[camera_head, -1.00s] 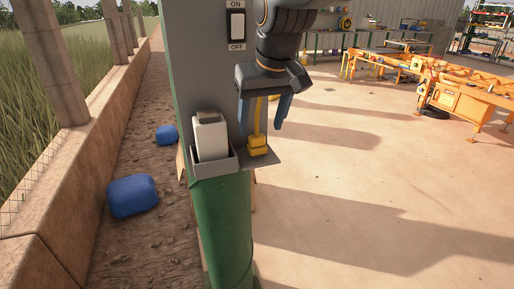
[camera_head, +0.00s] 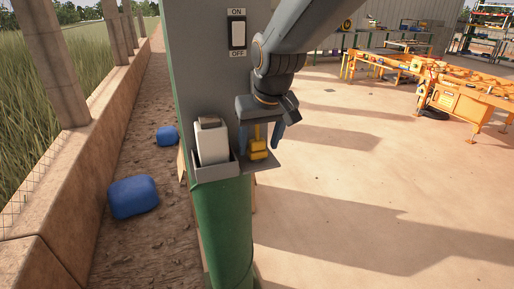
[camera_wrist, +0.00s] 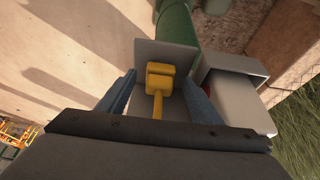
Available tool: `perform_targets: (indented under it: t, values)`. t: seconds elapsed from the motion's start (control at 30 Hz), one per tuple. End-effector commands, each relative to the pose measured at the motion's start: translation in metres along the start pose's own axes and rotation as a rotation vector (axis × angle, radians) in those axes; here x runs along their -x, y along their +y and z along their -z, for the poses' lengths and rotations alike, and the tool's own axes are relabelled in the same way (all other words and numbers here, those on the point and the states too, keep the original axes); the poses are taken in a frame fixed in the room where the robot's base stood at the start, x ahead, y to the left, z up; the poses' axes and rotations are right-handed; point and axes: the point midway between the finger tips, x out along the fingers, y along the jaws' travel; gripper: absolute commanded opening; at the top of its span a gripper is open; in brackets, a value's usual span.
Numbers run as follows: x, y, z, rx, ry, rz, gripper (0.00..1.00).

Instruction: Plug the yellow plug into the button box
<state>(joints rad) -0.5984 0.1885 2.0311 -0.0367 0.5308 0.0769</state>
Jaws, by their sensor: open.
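The yellow plug (camera_head: 258,149) stands on a small grey shelf (camera_head: 262,164) on the front of the grey panel, its cable or stem rising upward. My gripper (camera_head: 262,138) points down over it, open, with a blue finger on each side of the plug. In the wrist view the plug (camera_wrist: 159,76) lies between the two spread fingers (camera_wrist: 160,95), with gaps on both sides. A white box (camera_head: 212,143) sits in a grey holder left of the plug; it may be the button box. Its socket and any button are not clear in the head view.
The grey panel (camera_head: 200,75) with an ON/OFF switch (camera_head: 238,32) rises behind the gripper, on a green post (camera_head: 223,225). Blue containers (camera_head: 133,197) lie on the ground at left. Open concrete floor and orange machinery (camera_head: 462,100) are at right.

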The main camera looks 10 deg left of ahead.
Motion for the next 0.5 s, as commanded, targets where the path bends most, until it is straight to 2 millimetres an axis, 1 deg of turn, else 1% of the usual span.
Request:
perform_targets:
  t: [0.1, 0.17, 0.5]
  values:
    - [-0.013, 0.0, -0.001, 0.0, -0.002, 0.0, 0.59]
    - [-0.017, 0.0, 0.0, 0.0, 0.0, 0.0, 0.59]
    - [-0.019, 0.0, 0.0, 0.0, 0.001, 0.0, 0.59]
